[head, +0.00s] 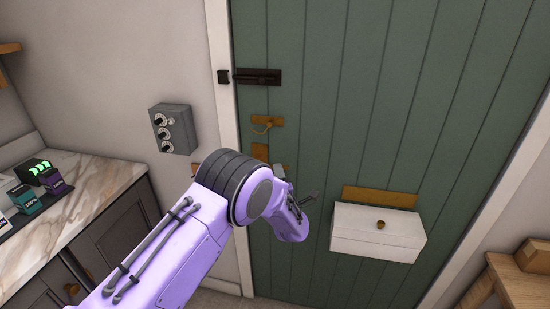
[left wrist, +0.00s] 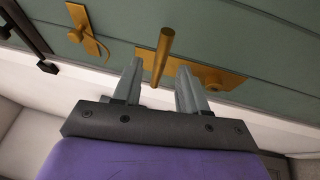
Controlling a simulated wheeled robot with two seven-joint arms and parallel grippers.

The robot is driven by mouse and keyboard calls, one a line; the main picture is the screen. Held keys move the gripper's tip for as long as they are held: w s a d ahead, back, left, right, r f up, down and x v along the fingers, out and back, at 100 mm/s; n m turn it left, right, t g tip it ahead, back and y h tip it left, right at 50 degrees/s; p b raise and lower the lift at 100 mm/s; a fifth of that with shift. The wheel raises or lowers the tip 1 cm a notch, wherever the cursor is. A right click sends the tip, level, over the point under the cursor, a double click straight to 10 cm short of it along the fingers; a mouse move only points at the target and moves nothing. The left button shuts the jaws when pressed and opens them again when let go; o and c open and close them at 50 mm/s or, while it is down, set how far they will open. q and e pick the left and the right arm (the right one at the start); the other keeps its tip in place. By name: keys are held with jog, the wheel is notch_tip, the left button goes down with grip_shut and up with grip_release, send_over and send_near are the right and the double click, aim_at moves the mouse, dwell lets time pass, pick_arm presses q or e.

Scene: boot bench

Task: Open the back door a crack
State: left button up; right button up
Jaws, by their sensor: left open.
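The green plank back door (head: 335,110) stands closed in its white frame. Its brass lever handle (left wrist: 163,52) shows in the left wrist view, on a brass plate (left wrist: 222,78). My left gripper (left wrist: 159,86) is open, with one finger on each side of the lever; I cannot tell whether either touches it. In the head view my left gripper (head: 305,200) is at the door, and my wrist hides most of the handle. A dark bolt (head: 258,77) and a brass latch (head: 264,122) sit above the handle. My right gripper is not in view.
A white box with a knob (head: 378,232) juts from the door below a brass plate (head: 380,196), right of my gripper. A grey dial box (head: 174,129) is on the left wall. A marble counter (head: 85,185) stands left; a wooden bench (head: 520,283) is at lower right.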

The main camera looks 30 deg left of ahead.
aim_at(272, 162)
pick_arm(q)
jog(key=p+x, duration=0.1)
jog(key=x, duration=0.4)
jog(key=shift+w+a, duration=0.1)
jog(key=shift+a, duration=0.15)
jog(key=shift+w+a, duration=0.3)
jog(key=shift+w, duration=0.2)
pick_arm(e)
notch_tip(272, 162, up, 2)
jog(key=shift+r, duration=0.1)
pick_arm(q)
jog(key=shift+c, duration=0.2)
